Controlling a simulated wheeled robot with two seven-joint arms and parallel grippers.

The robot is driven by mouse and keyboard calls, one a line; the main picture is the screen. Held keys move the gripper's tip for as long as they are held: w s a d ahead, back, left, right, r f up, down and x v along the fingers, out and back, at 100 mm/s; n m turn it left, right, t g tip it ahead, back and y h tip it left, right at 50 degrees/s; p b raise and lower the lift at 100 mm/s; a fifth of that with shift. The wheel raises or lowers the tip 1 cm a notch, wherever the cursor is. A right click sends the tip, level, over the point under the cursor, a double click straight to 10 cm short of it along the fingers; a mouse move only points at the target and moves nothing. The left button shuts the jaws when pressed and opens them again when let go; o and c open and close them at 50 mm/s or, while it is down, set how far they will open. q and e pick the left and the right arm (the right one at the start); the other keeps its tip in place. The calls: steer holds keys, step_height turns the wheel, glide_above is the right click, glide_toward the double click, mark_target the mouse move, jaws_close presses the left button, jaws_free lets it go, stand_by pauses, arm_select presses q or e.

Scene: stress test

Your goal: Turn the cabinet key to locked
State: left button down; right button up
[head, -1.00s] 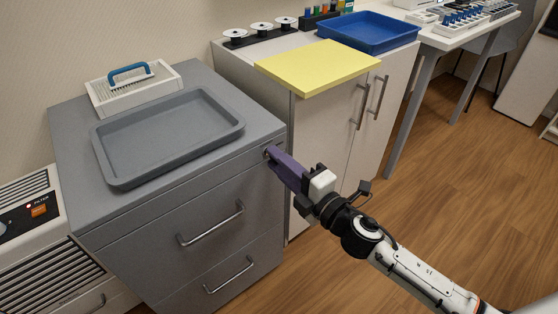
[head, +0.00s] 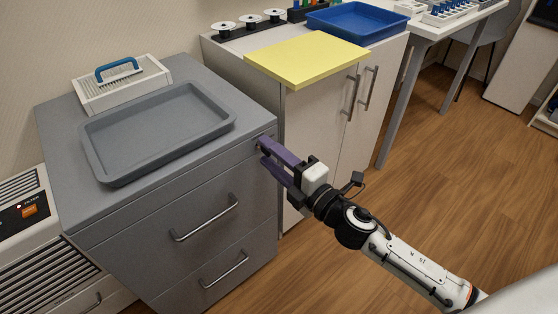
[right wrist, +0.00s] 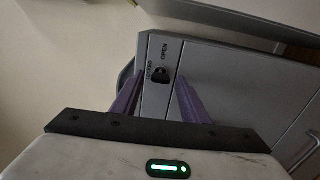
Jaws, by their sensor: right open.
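The grey cabinet (head: 205,205) stands at the left in the head view. Its small dark key (right wrist: 159,73) shows in the right wrist view on the top front panel, near the labels OPEN and LOCKED. I cannot tell clearly which label the key points to. My right gripper (head: 264,150) is open at the cabinet's upper right front corner, and its purple fingers hide most of the lock in the head view. In the right wrist view the two fingers stand apart on either side of the key, with gaps visible. My left gripper is out of view.
A grey tray (head: 100,170) and a white rack with a blue handle (head: 118,68) lie on the cabinet. A white cupboard (head: 305,135) with a yellow board (head: 310,58) overhanging its front stands close right of the gripper. Open floor (head: 440,190) lies further right.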

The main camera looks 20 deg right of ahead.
arm_select(q)
steer(key=shift+b, duration=0.3)
arm_select(e)
steer(key=v, duration=1)
steer(key=s+a+f+m+g+h, duration=0.2)
steer(key=s+a+f+m+g, duration=0.15)
steer(key=s+f+m, duration=0.55)
steer(key=s+a+f+m+g+h, duration=0.1)
steer(key=s+a+f+m+g, duration=0.1)
steer(key=s+f+m+g, duration=0.65)
arm_select(q)
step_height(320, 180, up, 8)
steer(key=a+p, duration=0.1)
steer(key=p, duration=1.3)
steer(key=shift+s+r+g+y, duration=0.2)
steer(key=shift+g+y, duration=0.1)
arm_select(e)
step_height(320, 180, up, 7)
steer(key=w+d+m+t, duration=0.1)
steer(key=m+t, duration=0.1)
steer(key=t, duration=0.1)
steer(key=shift+w+d+t+h, duration=0.25)
steer(key=shift+w+t+h, duration=0.05)
steer(key=shift+m, duration=0.25)
